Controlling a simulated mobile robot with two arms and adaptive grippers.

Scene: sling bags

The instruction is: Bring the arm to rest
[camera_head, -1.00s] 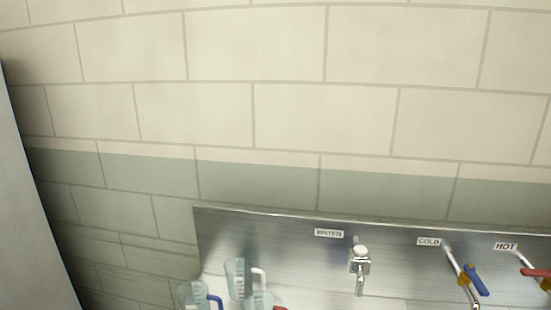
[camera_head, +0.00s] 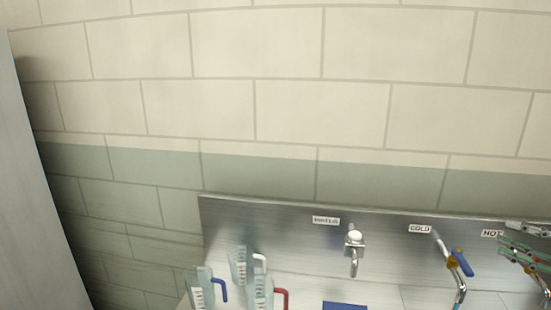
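My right gripper (camera_head: 508,238) shows at the right edge of the head view, partly cut off by the frame. It is in front of the tap under the HOT label (camera_head: 492,233) and hides most of that tap, including its lever. Its fingers point left, but the gap between them is not clear, and I cannot tell whether it touches the tap. I see nothing held in it. My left gripper is not in view.
A steel splashback (camera_head: 270,215) carries a middle tap (camera_head: 354,243) and a COLD tap with a blue lever (camera_head: 461,262). Jugs with a white handle (camera_head: 239,266), blue handle (camera_head: 201,287) and red handle (camera_head: 263,290) stand at left. A blue item (camera_head: 344,306) shows at the bottom edge.

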